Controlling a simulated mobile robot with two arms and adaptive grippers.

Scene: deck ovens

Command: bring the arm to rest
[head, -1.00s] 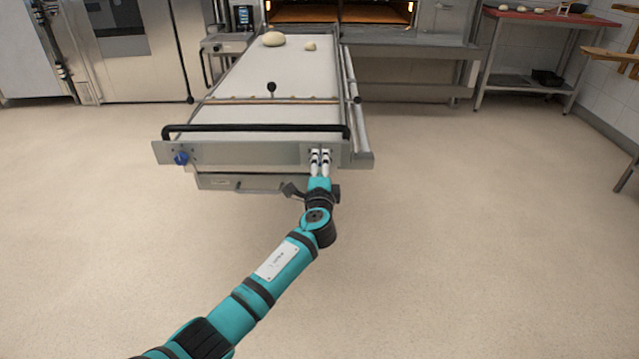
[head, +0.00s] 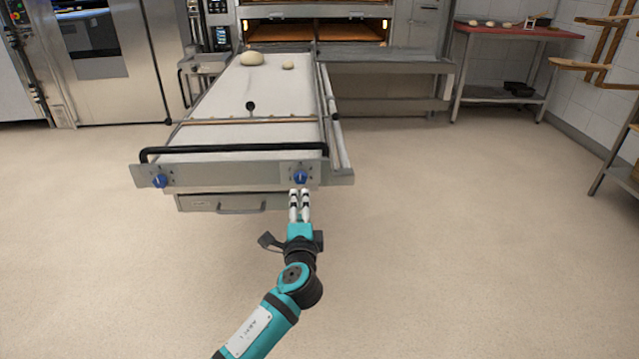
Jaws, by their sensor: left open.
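My left arm comes in from the bottom of the head view, teal with black joints. My left gripper (head: 300,192) points away from me toward the near end of the loader (head: 250,105). It is open and empty, its white fingers close together in the picture. The fingertips sit just below a blue knob (head: 300,177) on the loader's front panel, apparently clear of it. A second blue knob (head: 159,181) is at the panel's left end. My right gripper is not in view.
A black handlebar (head: 235,149) runs across the loader's near end, with a drawer below. A red-topped table (head: 520,30) stands back right. Floor around is clear.

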